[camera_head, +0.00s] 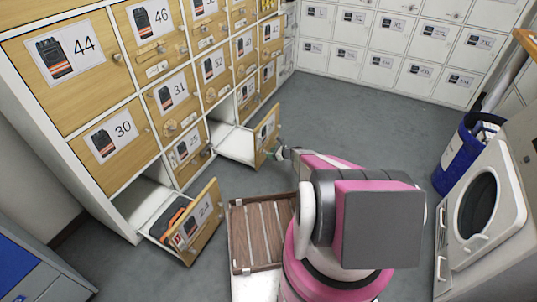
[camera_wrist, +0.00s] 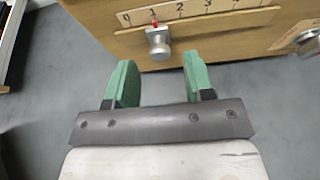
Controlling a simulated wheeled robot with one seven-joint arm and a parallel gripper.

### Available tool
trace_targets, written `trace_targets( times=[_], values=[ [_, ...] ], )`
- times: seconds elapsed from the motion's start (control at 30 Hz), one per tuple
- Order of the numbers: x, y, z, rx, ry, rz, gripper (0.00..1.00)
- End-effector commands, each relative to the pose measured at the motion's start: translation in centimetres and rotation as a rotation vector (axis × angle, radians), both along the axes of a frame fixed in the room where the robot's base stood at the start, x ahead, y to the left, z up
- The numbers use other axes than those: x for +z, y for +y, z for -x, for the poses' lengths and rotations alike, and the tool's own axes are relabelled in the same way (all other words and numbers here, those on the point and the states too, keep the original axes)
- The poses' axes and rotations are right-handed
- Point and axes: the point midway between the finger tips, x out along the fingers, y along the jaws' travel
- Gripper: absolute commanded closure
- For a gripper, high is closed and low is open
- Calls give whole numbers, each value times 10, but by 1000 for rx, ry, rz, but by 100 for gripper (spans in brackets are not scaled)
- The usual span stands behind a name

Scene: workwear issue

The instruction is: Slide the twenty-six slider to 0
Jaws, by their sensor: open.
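In the wrist view, a metal slider knob (camera_wrist: 158,43) with a red pointer sits on a numbered scale (camera_wrist: 195,12) on a wooden front. The pointer is at about 1, to the right of the 0. My gripper (camera_wrist: 160,72) is open, its two green fingers just short of the knob, one to each side of it, not touching. In the head view, my gripper (camera_head: 277,153) is by the front of a pulled-out drawer (camera_head: 266,136) low in the cabinet. The number on that drawer is too small to read surely.
Another drawer, labelled 24 (camera_head: 197,226), stands open at lower left with dark orange-striped gear inside. A round metal knob (camera_wrist: 309,40) is right of the scale. A slatted brown wooden tray (camera_head: 262,235) lies beside my base. A blue bin (camera_head: 459,158) and a white machine (camera_head: 480,212) stand right.

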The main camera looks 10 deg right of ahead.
Motion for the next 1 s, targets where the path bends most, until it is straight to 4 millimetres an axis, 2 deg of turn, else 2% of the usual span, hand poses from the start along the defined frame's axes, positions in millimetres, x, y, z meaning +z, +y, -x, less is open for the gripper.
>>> trace_targets(
  times=[0.2, 0.53, 0.57, 0.7, 1.0],
  values=[
    [-8, 15, -11, 1, 0, 0, 51],
    [-9, 18, -13, 0, 0, 0, 51],
    [-9, 18, -13, 0, 0, 0, 55],
    [-9, 17, -12, 1, 0, 0, 100],
    [-8, 22, -6, 1, 0, 0, 100]
  ],
)
